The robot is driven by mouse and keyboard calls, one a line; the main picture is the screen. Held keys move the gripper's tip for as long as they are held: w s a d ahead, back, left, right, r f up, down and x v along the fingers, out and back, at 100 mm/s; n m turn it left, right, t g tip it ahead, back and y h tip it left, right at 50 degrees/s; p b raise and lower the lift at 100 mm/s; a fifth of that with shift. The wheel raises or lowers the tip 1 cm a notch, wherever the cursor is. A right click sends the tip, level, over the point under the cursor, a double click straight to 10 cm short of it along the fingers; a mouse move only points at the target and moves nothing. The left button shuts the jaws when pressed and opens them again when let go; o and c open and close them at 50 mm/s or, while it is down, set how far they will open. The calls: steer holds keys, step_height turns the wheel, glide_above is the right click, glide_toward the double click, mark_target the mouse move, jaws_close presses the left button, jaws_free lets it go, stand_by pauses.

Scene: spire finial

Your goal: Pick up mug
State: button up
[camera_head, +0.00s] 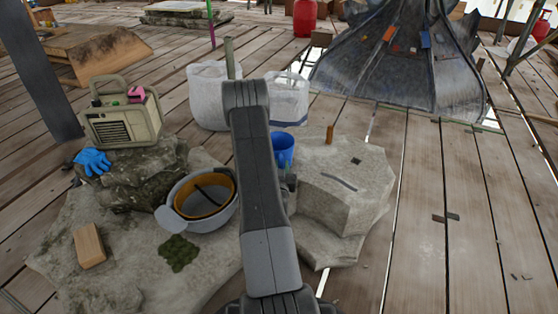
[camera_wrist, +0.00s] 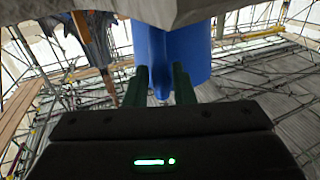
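The blue mug (camera_head: 283,149) stands by the pale stone block, just right of my arm in the head view. In the wrist view, which looks upside down, the mug (camera_wrist: 190,55) hangs from the grey stone at the top, with its handle toward me. My gripper (camera_wrist: 161,88) has its two dark green fingers apart, one on each side of the handle. A narrow gap seems to show between fingers and handle. In the head view my gripper (camera_head: 290,184) is mostly hidden behind my arm, close to the mug.
The stone block (camera_head: 345,190) stands right of the mug. A grey helmet (camera_head: 205,222) lies left of my arm, with a radio (camera_head: 122,112), blue glove (camera_head: 93,161) and wooden block (camera_head: 89,246) further left. White bags (camera_head: 208,95) stand behind. Plank floor at right is mostly clear.

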steer(key=shift+w, duration=0.55)
jaws_close()
steer(key=shift+r, duration=0.15)
